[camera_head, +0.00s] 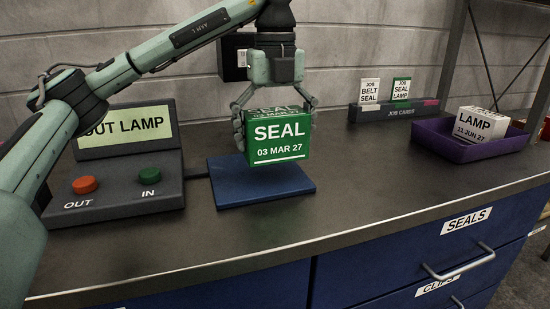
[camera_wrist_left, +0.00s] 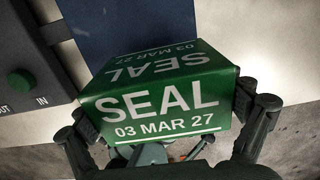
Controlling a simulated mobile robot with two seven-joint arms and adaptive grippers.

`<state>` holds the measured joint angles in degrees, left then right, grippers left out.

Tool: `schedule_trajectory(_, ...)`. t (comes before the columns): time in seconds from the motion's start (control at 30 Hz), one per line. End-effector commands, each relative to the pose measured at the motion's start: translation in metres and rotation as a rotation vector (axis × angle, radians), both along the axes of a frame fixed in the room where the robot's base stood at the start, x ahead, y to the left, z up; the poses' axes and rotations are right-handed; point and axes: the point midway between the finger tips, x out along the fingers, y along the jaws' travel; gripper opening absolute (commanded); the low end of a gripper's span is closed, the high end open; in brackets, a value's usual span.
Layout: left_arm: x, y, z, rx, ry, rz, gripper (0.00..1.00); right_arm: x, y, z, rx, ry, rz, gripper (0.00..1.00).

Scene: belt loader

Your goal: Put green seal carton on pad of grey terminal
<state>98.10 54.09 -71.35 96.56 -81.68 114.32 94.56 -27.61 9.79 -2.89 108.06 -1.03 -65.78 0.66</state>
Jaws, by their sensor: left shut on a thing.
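The green carton (camera_head: 278,140) is marked SEAL 03 MAR 27. My left gripper (camera_head: 277,112) is shut on it from above, with a finger on each side. The carton hangs over the blue pad (camera_head: 262,186), and its underside looks slightly above the pad. The pad lies in front of the wall, joined by a cable to the grey terminal (camera_head: 125,200), whose screen reads OUT LAMP. In the left wrist view the carton (camera_wrist_left: 160,105) fills the middle between the fingers, with the blue pad (camera_wrist_left: 120,25) beyond it. My right gripper is not in view.
The terminal has a red OUT button (camera_head: 85,185) and a green IN button (camera_head: 149,175). At right stand a job card holder (camera_head: 392,112) and a purple tray (camera_head: 455,147) with a white LAMP carton (camera_head: 480,124). The counter front right of the pad is clear.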

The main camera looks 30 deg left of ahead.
Motion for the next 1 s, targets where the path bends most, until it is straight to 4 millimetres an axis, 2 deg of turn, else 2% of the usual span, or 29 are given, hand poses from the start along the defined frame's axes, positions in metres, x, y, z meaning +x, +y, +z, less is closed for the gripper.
schedule_trajectory(0.3,0.0,0.001,-0.037,0.0,0.0,0.002,0.62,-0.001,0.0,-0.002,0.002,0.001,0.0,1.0)
schedule_trajectory(0.7,0.0,0.0,-0.043,-0.001,-0.001,0.001,0.62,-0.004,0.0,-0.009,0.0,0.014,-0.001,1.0)
schedule_trajectory(0.73,0.0,0.0,-0.042,0.0,0.0,0.001,0.98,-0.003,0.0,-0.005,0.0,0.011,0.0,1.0)
schedule_trajectory(0.77,0.0,0.0,-0.042,0.0,0.0,0.001,1.0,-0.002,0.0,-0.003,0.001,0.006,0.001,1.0)
schedule_trajectory(1.0,0.0,0.0,-0.042,0.0,0.0,0.001,1.0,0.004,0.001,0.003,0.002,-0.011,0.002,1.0)
